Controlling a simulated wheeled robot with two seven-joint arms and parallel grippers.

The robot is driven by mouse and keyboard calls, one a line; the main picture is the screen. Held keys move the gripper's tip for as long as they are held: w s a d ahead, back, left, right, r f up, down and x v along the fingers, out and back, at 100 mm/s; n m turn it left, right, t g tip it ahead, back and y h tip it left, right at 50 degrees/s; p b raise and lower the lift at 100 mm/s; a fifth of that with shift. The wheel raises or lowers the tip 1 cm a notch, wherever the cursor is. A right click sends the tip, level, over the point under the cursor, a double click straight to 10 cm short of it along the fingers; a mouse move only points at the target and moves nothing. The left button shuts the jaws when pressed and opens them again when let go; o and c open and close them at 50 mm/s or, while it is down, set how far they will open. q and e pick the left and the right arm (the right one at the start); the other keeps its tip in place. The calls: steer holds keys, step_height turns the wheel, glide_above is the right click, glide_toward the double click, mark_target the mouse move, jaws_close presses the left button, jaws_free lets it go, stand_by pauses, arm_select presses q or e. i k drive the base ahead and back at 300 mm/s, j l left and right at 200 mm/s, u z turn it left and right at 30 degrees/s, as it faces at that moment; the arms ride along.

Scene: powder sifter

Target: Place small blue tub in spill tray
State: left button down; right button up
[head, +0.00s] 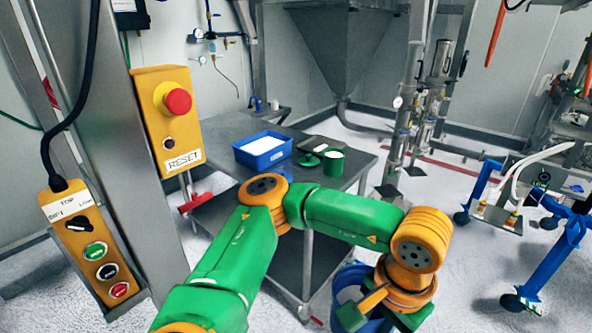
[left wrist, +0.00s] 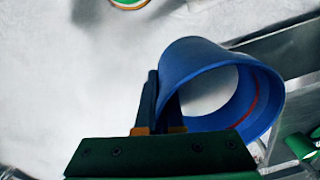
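A round blue tub (head: 347,277) with a pale inside shows at the lower middle of the head view, just right of the table's front leg. My left gripper (head: 375,310) is at its right side and partly covers it. In the left wrist view the blue tub (left wrist: 205,58) is tilted, with its open end toward the lower right. The two fingers of my left gripper (left wrist: 162,100) are close together at its near wall and appear shut on it. No tray is clearly marked as the spill tray. My right gripper is not in view.
A grey table (head: 232,125) holds a blue rectangular bin (head: 262,158) with white contents, a green tub (head: 333,166), a green lid (head: 309,160) and a dark flat item (head: 317,143). A yellow reset box (head: 165,120) stands at left. Blue-legged equipment (head: 545,265) stands at right.

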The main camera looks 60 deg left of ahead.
mark_target(317, 150)
steer(key=i+j+u, duration=0.3)
steer(key=i, duration=0.2)
steer(key=i+j+u, duration=0.15)
steer(key=i+u, duration=0.15)
steer(key=i, duration=0.2)
steer(key=i+u, duration=0.3)
steer(key=i, duration=0.25)
steer(key=i+u, duration=0.3)
steer(key=i, duration=0.2)
steer(key=i+l+u, duration=0.3)
steer(key=i, duration=0.25)
steer(key=i+l+u, duration=0.3)
steer(key=i, duration=0.4)
steer(key=j+u, duration=0.05)
